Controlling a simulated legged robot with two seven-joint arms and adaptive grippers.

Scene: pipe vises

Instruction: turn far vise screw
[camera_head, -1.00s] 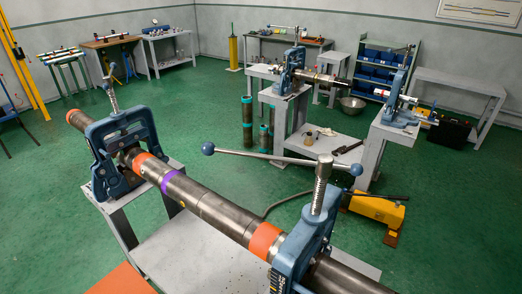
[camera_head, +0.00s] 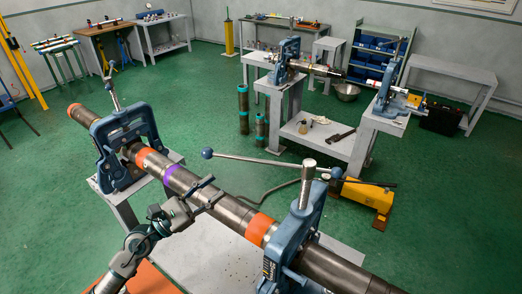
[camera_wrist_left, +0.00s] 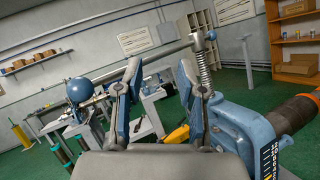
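A blue vise (camera_head: 290,240) stands at the lower right, clamped around a long steel pipe (camera_head: 235,212). Its upright screw (camera_head: 306,188) carries a crossbar handle (camera_head: 265,159) with blue ball ends (camera_head: 207,153). A second blue vise (camera_head: 122,145) holds the pipe farther left, with its own screw (camera_head: 112,88). My left gripper (camera_head: 211,191) is over the pipe, between the vises, open and empty. In the left wrist view, its spread fingers (camera_wrist_left: 158,92) are in front of the handle (camera_wrist_left: 150,65); the ball (camera_wrist_left: 80,90) is at the left and the labelled vise (camera_wrist_left: 240,125) at the right. My right gripper is out of view.
A grey stand (camera_head: 205,258) is under the pipe. A yellow tool (camera_head: 366,193) lies on the floor at right. Another pair of vises (camera_head: 287,62) on grey stands is farther back. Green floor is open at left and centre.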

